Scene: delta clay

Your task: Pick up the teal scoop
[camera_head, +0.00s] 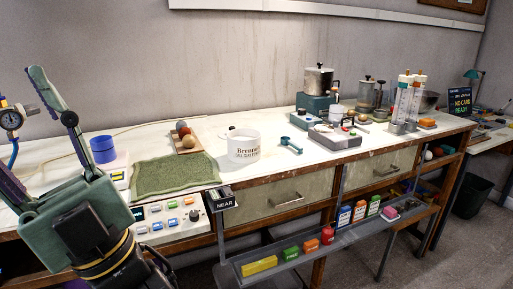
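The teal scoop (290,145) lies on the white worktop near its front edge, around the middle of the view. It sits between a white lettered tub (244,147) on its left and a grey device (335,136) on its right. My gripper (22,128) is at the far left of the view, large and close to the camera.
A green mat (175,174), a blue cylinder (103,149) and a wooden tray with balls (187,144) are left of the tub. A button panel (170,216) is at the front. Pots and clear cylinders (402,98) stand right. A shelf (345,240) with boxes juts out below.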

